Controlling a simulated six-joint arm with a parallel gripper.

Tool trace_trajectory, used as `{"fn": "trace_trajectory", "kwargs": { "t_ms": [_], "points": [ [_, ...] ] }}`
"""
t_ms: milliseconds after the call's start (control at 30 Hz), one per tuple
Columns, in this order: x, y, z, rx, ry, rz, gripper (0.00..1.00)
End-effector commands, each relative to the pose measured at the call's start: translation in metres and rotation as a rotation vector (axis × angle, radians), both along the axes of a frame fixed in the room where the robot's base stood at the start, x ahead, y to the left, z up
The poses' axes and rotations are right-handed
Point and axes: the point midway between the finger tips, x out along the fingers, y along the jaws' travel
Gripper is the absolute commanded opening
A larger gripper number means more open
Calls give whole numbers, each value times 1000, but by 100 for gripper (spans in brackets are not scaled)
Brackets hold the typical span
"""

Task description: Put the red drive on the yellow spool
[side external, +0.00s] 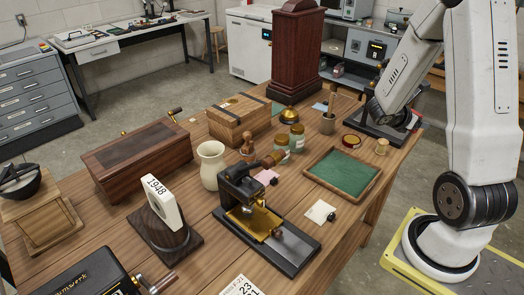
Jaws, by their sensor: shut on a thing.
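A small yellow-tan spool (382,146) stands upright on the table near its right edge, with nothing visible on top of it. My gripper (410,122) is behind it and to its right, low over the far right part of the table, partly hidden by my own wrist. It is shut on a small red thing, which I take for the red drive (414,123); only a little of it shows. The gripper and the spool are apart.
A round red-rimmed tin (351,141) sits just left of the spool. A green-lined tray (343,173) lies in front, and a wooden cup with tools (328,123) stands behind left. A tall dark-red wooden case (296,55) rises at the back.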

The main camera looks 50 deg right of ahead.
Motion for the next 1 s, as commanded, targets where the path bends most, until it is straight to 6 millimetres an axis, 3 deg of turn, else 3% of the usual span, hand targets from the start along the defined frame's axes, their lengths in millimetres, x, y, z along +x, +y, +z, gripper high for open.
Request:
{"fn": "trace_trajectory", "kwargs": {
  "t_ms": [467,1000],
  "points": [
    [3,-4,-11,-1,0,0,4],
    [46,-57,-42,0,0,0,4]
  ]
}}
